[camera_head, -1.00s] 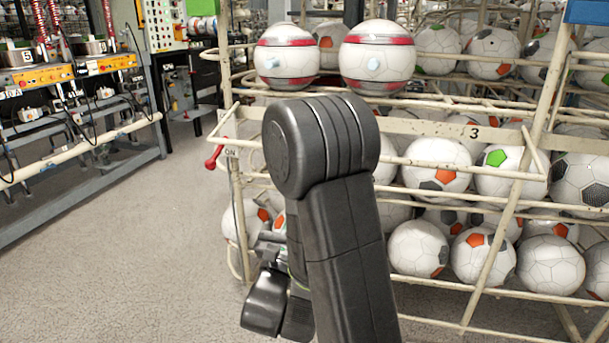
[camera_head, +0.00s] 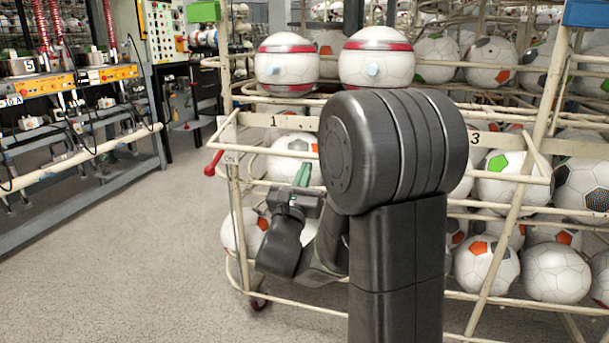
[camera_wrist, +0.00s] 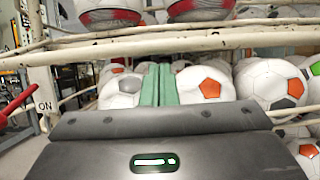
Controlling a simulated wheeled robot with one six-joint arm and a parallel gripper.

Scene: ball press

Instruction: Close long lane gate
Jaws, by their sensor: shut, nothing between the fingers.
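A cream rack bar (camera_head: 270,121) marked 1 and 3 runs across the front of the ball lanes; it also crosses the wrist view (camera_wrist: 170,43). A red-handled lever (camera_head: 213,163) sits at its left end, beside an ON plate (camera_wrist: 44,104) in the wrist view. Which part is the long lane gate I cannot tell for sure. My gripper (camera_head: 302,174) is shut and empty, its green fingers together, in front of the rack below the bar and right of the red lever. In the wrist view the fingers (camera_wrist: 158,84) point at the balls; contact is unclear.
Two red-striped balls (camera_head: 287,62) (camera_head: 376,58) sit on the upper rails. Several soccer balls (camera_head: 480,265) fill the lanes below. A workbench with orange panels (camera_head: 70,82) stands at left. The floor (camera_head: 140,250) between it and the rack is clear. My arm hides the rack's middle.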

